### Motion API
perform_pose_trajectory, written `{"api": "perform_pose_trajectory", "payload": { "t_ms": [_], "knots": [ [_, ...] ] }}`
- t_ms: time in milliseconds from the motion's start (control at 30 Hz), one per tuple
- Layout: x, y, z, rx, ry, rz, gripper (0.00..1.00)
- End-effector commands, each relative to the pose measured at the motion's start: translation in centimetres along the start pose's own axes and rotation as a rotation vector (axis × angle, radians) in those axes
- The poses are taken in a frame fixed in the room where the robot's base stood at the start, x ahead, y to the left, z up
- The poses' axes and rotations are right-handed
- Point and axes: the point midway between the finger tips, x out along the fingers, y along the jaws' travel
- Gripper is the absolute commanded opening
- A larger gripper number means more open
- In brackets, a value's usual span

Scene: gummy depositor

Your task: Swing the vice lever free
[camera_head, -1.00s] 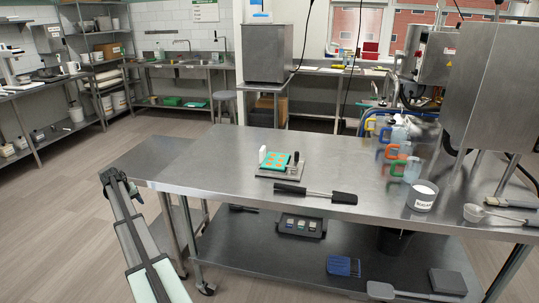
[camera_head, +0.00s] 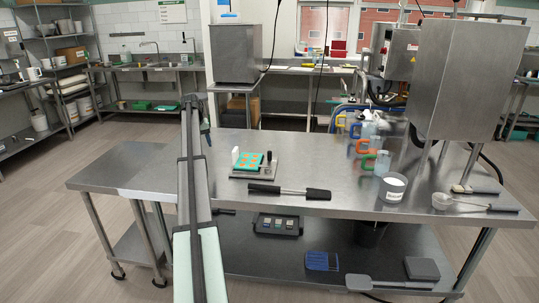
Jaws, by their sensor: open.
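The vice is a small grey metal fixture (camera_head: 254,173) on the steel table. It holds a teal mould with orange shapes (camera_head: 249,161). A white block (camera_head: 235,156) stands at its left end. A short upright lever with a dark grip (camera_head: 268,162) stands at its right end. My gripper (camera_head: 206,124) is at the far end of my raised arm, left of the vice and apart from it. It is open, with nothing seen in it; its fingers are small and hard to make out.
A black-handled tool (camera_head: 289,191) lies just in front of the vice. The table's left part (camera_head: 125,177) is clear.

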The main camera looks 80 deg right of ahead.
Motion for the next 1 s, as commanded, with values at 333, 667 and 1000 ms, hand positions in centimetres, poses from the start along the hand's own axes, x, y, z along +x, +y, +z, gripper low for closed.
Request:
{"api": "perform_pose_trajectory", "payload": {
  "t_ms": [333,667,1000],
  "knots": [
    [-3.2,19.1,2.7,0.139,-0.134,-0.066,0.49],
    [-5.6,28.9,6.0,0.206,-0.202,-0.12,0.49],
    [-3.5,29.4,6.9,0.211,-0.209,-0.126,0.49]
  ]
}}
